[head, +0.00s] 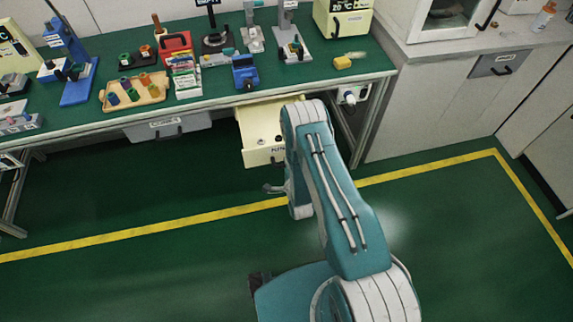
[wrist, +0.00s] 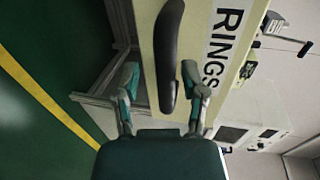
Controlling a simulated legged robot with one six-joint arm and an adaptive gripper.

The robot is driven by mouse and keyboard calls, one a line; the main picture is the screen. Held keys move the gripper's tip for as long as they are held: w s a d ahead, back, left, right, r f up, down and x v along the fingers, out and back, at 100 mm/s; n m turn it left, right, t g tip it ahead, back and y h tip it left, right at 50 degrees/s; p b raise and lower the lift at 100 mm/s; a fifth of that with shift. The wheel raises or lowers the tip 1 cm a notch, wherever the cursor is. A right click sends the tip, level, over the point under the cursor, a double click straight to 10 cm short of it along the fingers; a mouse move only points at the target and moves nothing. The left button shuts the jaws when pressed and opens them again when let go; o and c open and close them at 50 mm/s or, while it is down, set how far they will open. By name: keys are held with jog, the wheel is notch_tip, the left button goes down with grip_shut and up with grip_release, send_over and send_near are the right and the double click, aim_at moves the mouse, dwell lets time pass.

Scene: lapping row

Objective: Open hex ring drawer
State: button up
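A cream drawer (head: 254,158) under the green bench stands pulled out, with a few small parts inside. The start of its label shows in the head view, the rest hidden by my arm. In the wrist view a cream drawer front (wrist: 196,40) carries the word RINGS; no other word of it is in view. Its black bar handle (wrist: 168,50) appears upright in this turned picture. My gripper (wrist: 161,82) is open, one finger on each side of the handle's near end, with gaps visible. In the head view my gripper (head: 277,187) is partly hidden by my arm, near the drawer front.
A grey drawer (head: 185,124) is shut under the bench (head: 215,88) to the left. A bench leg (head: 369,130) stands right of the open drawer. A grey cabinet (head: 425,110) is further right. The green floor (head: 130,200) with a yellow line is clear.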

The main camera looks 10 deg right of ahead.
jog(key=shift+r, duration=0.15)
jog(key=v, duration=1.1)
jog(key=shift+s, duration=0.45)
jog(key=w+r+n+g, duration=0.1)
jog(key=w+r+n, duration=0.1)
jog(key=w+r, duration=0.5)
notch_tip(320, 180, up, 20)
jog(key=w+n+g, duration=0.3)
jog(key=n+g, duration=0.1)
jog(key=n, duration=0.3)
jog(key=s+r+n+g, duration=0.2)
jog(key=s+r+n, duration=0.3)
jog(key=s+r, duration=0.75)
jog(key=s+r+n+g, duration=0.1)
jog(key=s+r+n, duration=0.1)
jog(key=s, duration=0.5)
jog(key=s+r+n+g, duration=0.1)
jog(key=s+r+n, duration=0.1)
jog(key=s+r, duration=0.3)
jog(key=s, duration=0.3)
jog(key=shift+d+g, duration=0.15)
jog(key=shift+g, duration=0.25)
